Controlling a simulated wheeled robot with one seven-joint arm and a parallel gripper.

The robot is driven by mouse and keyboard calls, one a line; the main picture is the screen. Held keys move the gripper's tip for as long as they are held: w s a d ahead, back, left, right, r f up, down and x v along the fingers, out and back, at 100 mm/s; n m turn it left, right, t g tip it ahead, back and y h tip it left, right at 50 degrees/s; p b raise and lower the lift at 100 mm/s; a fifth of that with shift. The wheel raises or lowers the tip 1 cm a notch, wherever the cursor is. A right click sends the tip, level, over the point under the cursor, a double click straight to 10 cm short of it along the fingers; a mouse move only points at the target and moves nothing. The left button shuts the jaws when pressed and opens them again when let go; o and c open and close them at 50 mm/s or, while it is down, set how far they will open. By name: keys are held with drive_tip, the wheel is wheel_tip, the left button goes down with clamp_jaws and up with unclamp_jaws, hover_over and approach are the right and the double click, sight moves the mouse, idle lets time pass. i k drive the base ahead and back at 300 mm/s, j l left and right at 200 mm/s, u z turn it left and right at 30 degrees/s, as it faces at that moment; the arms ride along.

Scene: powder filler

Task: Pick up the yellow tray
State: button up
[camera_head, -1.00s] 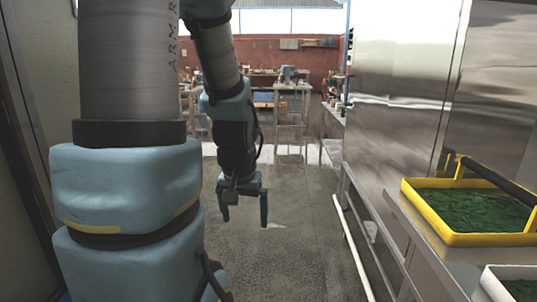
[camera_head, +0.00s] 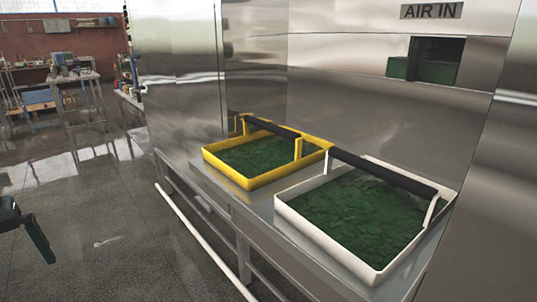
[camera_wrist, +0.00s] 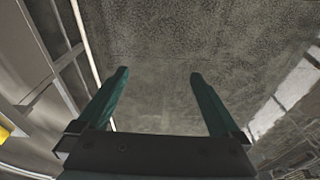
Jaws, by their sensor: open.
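The yellow tray (camera_head: 250,183) stands on a steel ledge in the head view, filled with green material. A black bar handle (camera_head: 275,128) on yellow uprights spans it. My gripper is mostly out of the head view, with only a dark finger at the far left edge. In the wrist view my gripper (camera_wrist: 159,75) is open and empty, with two green fingers apart above bare grey floor. A small yellow patch (camera_wrist: 5,132) shows at the left edge of the wrist view, probably the tray. The gripper is well away from the tray.
A white tray (camera_head: 330,246) of green material with a black handle stands close to the yellow tray, nearer and to the right. Both rest on the steel ledge (camera_head: 215,184) against a steel cabinet (camera_head: 340,105). A white rail (camera_head: 205,243) runs low along the ledge.

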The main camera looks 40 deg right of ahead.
sight(255, 160)
drive_tip(key=i+z, duration=0.2)
drive_tip(key=z, duration=0.95)
drive_tip(key=i+j+z, duration=0.7)
drive_tip(key=j, duration=0.15)
drive_tip(key=i+j+z, duration=0.4)
drive_tip(key=j, duration=0.15)
drive_tip(key=k+l, duration=0.05)
drive_tip(key=k, duration=0.05)
